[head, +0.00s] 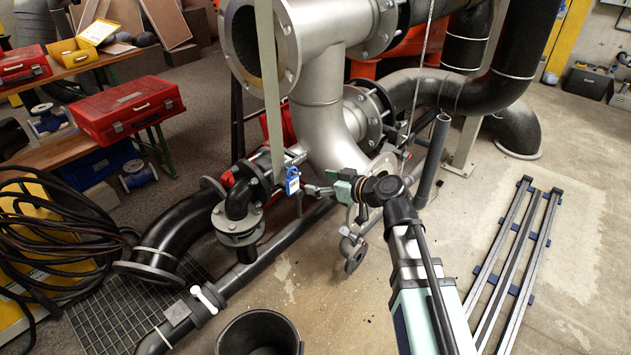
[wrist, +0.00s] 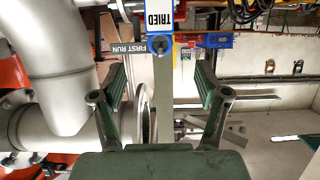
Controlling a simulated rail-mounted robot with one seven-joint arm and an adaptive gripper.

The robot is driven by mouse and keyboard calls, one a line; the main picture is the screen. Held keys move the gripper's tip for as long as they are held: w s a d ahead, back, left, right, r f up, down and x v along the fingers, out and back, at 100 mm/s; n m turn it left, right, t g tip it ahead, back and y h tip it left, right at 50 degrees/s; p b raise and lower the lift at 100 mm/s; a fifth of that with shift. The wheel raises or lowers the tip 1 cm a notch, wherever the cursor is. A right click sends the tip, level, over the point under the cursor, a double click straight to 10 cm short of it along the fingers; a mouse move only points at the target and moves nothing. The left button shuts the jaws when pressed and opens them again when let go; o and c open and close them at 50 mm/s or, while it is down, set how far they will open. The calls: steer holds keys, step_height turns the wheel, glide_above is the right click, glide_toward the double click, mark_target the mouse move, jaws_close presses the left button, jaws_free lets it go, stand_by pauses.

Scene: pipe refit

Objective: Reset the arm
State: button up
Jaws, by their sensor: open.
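My gripper (head: 316,191) reaches left from my arm in the middle of the head view, beside the silver pipe. In the wrist view its two green-padded fingers (wrist: 162,88) stand wide apart with nothing gripped between them. A blue tag or lock (head: 292,181) is just left of the fingertips in the head view. In the wrist view the blue piece (wrist: 158,45) lies beyond the fingertips, below a white label reading "TRIED". A grey label reading "FIRST RUN" (wrist: 143,52) is beside it. Whether the fingers touch anything is not clear.
A large silver pipe (head: 322,75) stands close behind my gripper. A grey strap (head: 267,70) hangs left of it. A black bucket (head: 259,335) is at the front, and rails (head: 515,255) lie on the right floor. A red toolbox (head: 128,108) sits on the left bench.

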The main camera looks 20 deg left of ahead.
steer(key=shift+d, duration=0.1)
stand_by(0.3)
steer(key=shift+s+d+b, duration=0.3)
steer(key=shift+s+d, duration=0.05)
steer(key=shift+d, duration=0.4)
steer(key=shift+s+d+b, duration=0.3)
steer(key=shift+s+d, duration=0.1)
steer(key=shift+d, duration=0.3)
steer(key=shift+s+d+b, duration=0.3)
steer(key=shift+s+d, duration=0.05)
steer(key=shift+d, duration=0.4)
